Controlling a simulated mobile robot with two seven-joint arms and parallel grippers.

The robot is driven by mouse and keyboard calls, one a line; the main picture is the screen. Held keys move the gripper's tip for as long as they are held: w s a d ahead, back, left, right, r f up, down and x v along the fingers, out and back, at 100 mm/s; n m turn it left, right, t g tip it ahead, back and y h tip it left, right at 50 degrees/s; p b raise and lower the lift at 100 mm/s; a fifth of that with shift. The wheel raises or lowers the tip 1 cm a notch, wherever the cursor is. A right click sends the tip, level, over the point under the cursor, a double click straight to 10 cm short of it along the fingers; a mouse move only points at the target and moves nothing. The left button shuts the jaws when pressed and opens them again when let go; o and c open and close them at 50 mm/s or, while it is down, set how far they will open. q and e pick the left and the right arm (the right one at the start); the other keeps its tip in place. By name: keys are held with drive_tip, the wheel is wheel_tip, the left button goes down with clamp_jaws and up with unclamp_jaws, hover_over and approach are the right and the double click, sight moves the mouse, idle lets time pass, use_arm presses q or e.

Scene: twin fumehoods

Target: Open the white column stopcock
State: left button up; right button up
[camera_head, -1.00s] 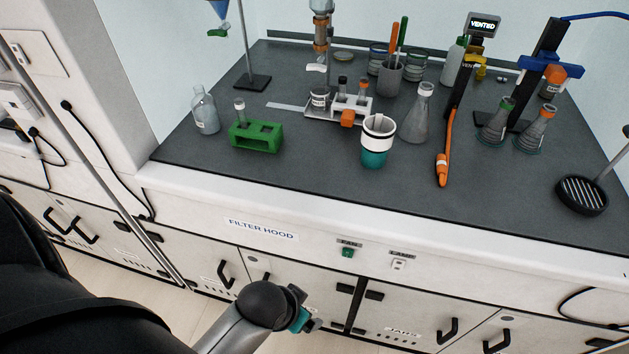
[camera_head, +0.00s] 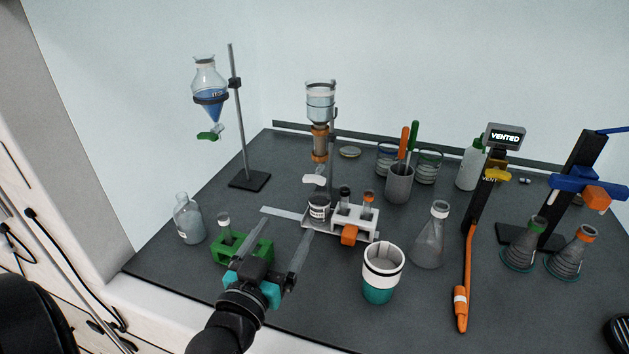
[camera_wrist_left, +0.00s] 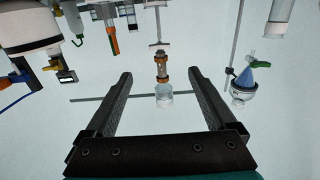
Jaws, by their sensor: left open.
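The white column stopcock (camera_head: 315,179) sits under a clear glass column with amber bands (camera_head: 320,142), at the back middle of the bench. In the left wrist view, which appears upside down, the white stopcock (camera_wrist_left: 159,45) shows beyond the column (camera_wrist_left: 162,75), which lies between the fingers in the picture. My left gripper (camera_head: 280,235) is open and empty, in front of and below the stopcock, apart from it. Its two fingers (camera_wrist_left: 158,85) frame the column in the wrist view. My right gripper is not in view.
A green rack (camera_head: 240,250) lies by my left gripper. A white rack (camera_head: 358,222) with vials stands below the column. A white and teal cup (camera_head: 380,275) and a flask (camera_head: 431,238) stand to the right. A blue-filled funnel with a green stopcock (camera_head: 208,135) hangs at the left.

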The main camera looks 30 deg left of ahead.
sight(313, 183)
use_arm(q)
drive_tip(key=x, duration=1.3)
drive_tip(key=shift+w, duration=0.1)
drive_tip(key=shift+w+b, duration=0.3)
drive_tip(key=shift+w, duration=0.3)
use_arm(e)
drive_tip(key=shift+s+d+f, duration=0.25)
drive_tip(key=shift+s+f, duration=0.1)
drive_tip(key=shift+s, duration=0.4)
use_arm(q)
drive_tip(key=c, duration=1.4)
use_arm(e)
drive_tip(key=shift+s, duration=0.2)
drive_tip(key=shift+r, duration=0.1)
